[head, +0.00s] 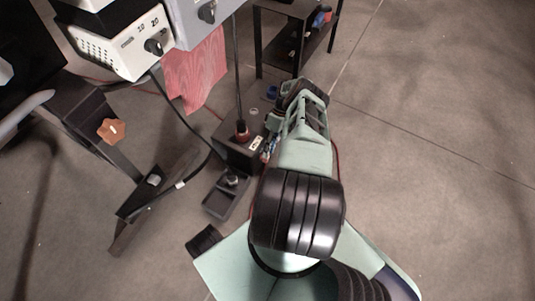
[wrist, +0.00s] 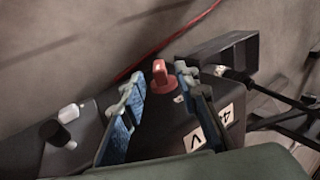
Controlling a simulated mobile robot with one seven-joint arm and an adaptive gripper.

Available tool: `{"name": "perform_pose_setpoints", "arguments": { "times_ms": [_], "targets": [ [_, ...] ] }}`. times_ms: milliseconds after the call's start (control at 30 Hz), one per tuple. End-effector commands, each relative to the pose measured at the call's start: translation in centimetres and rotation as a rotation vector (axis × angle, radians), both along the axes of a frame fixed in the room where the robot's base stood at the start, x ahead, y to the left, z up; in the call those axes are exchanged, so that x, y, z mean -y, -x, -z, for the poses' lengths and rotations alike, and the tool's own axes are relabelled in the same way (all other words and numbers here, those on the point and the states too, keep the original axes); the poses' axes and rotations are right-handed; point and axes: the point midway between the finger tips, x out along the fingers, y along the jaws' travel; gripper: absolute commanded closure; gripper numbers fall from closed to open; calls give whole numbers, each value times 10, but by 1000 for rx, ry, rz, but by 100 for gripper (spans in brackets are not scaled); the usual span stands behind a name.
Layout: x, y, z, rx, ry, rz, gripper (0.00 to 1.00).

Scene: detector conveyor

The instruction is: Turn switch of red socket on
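A small red part with an upright tab (wrist: 160,70) stands on a dark box (wrist: 165,125) in the wrist view. I cannot tell whether the tab is the switch of the red socket or which way it is turned. My gripper (wrist: 160,82) is open, with its two blue-padded fingers on either side of the red part and a gap on both sides. In the head view the dark box (head: 229,152) stands left of my arm and bears a reddish fitting (head: 242,133) at the foot of a rod. My gripper is mostly hidden there by my arm.
White labels with black characters (wrist: 195,139) are on the box.

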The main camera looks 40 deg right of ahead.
Motion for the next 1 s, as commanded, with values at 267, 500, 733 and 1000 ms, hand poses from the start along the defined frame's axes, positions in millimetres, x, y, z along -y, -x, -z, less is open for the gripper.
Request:
{"name": "perform_pose_setpoints", "arguments": {
  "times_ms": [267,500,733,1000],
  "targets": [
    [30,-12,-53,1,4,-1,71],
    [42,-17,-78,0,1,-1,71],
    [44,-18,-81,-1,0,-1,71],
    [42,-17,-80,6,-5,2,71]
  ]
}}
